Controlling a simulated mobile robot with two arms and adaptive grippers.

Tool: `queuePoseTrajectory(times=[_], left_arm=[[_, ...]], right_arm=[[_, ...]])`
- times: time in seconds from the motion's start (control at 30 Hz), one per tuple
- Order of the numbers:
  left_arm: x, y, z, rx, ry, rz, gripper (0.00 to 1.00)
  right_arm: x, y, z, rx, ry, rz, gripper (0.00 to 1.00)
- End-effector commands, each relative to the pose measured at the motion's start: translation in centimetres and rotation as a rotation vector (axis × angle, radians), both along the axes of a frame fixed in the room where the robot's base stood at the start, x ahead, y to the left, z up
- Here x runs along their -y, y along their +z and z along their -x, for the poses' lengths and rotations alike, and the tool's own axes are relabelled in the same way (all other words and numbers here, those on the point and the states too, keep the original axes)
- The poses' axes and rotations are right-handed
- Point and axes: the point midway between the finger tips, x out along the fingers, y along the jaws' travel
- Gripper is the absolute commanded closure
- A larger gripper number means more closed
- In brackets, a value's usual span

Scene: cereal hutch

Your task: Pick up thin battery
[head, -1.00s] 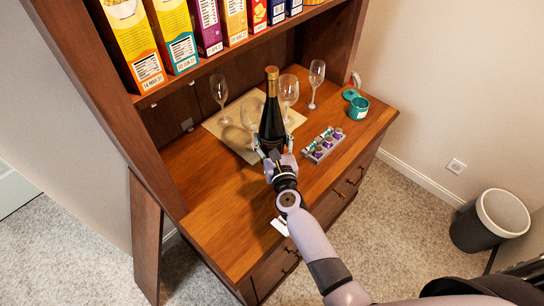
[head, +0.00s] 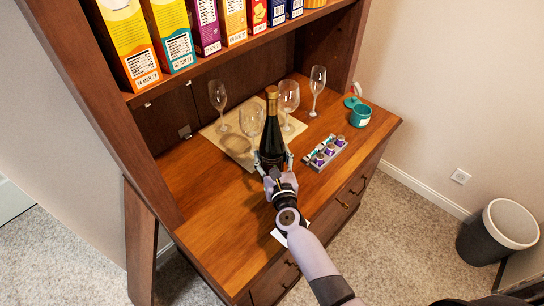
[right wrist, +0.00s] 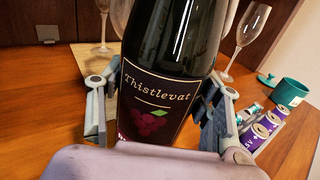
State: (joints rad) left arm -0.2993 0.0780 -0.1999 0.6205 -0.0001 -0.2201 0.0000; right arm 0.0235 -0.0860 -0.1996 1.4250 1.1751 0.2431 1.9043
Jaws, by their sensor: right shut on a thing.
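A grey tray (head: 328,161) on the right of the desk top holds several small cells with purple labels (head: 320,158). They also show at the right edge of the right wrist view (right wrist: 265,129). I cannot tell which one is the thin battery. My right gripper (head: 272,165) is shut around a dark wine bottle (head: 272,128) with a gold top. In the right wrist view, the gripper's fingers (right wrist: 158,100) hold the sides of the upright bottle, labelled "Thistlevat" (right wrist: 160,95). Whether its base touches the desk is hidden. My left gripper is not in view.
A teal mug (head: 360,115) is at the back right. Cereal boxes (head: 128,45) fill the shelf above. The desk's left front is clear.

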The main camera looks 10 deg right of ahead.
Motion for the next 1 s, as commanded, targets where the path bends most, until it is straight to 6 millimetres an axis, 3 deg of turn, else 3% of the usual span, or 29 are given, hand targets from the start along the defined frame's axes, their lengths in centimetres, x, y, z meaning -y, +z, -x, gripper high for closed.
queuePoseTrajectory(times=[0.03,0.07,0.1,0.37,0.73,0.87,1.0], left_arm=[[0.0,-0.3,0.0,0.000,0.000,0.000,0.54],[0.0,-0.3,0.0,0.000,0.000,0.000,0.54],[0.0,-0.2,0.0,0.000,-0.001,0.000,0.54],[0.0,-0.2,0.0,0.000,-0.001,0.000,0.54],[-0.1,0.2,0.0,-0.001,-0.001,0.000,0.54],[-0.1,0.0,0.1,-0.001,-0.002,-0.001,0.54],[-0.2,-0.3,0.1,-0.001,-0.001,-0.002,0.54]], right_arm=[[0.0,0.1,-0.1,0.007,-0.001,-0.001,1.00],[0.0,-0.3,0.0,0.000,0.000,-0.001,0.40],[0.0,-0.2,0.0,-0.001,0.000,-0.001,0.37],[0.0,-0.2,0.0,-0.001,0.000,-0.001,0.20],[0.0,0.2,0.0,-0.001,0.000,0.000,0.20],[-0.1,-0.1,1.7,-0.003,0.000,-0.003,0.20],[-0.1,-0.1,4.6,-0.003,-0.001,-0.002,0.20]])
